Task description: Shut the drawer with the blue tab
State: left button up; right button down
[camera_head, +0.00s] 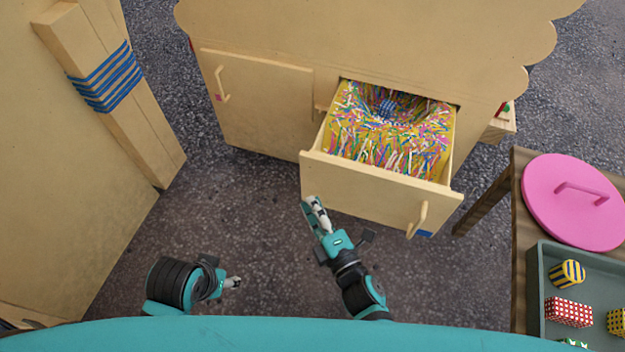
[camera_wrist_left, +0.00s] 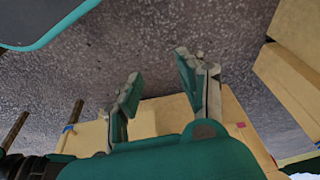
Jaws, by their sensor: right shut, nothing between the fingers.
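The drawer (camera_head: 375,188) with the blue tab (camera_head: 424,234) stands pulled out of the wooden cabinet. Its front has a vertical wooden handle (camera_head: 418,219) at the right, with the tab below it. Colourful paper shreds (camera_head: 385,135) fill it, with a blue striped item (camera_head: 387,108) in a hollow. My right gripper (camera_head: 312,202) is shut and empty at the lower left of the drawer front; I cannot tell whether it touches. My left gripper (camera_head: 236,283) is low over the floor, left of the drawer. In the left wrist view its fingers (camera_wrist_left: 157,75) are apart and empty.
A closed cabinet door (camera_head: 258,100) is left of the drawer. A wooden panel with a post wrapped in blue cord (camera_head: 105,80) stands at far left. At right, a table holds a pink lid (camera_head: 573,200) and a grey tray (camera_head: 537,290) with patterned pieces.

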pick_arm(q)
jog(key=shift+v, duration=0.95)
pick_arm(e)
jog(key=w, duration=0.6)
jog(key=shift+w+a, duration=0.25)
jog(key=shift+w, duration=0.15)
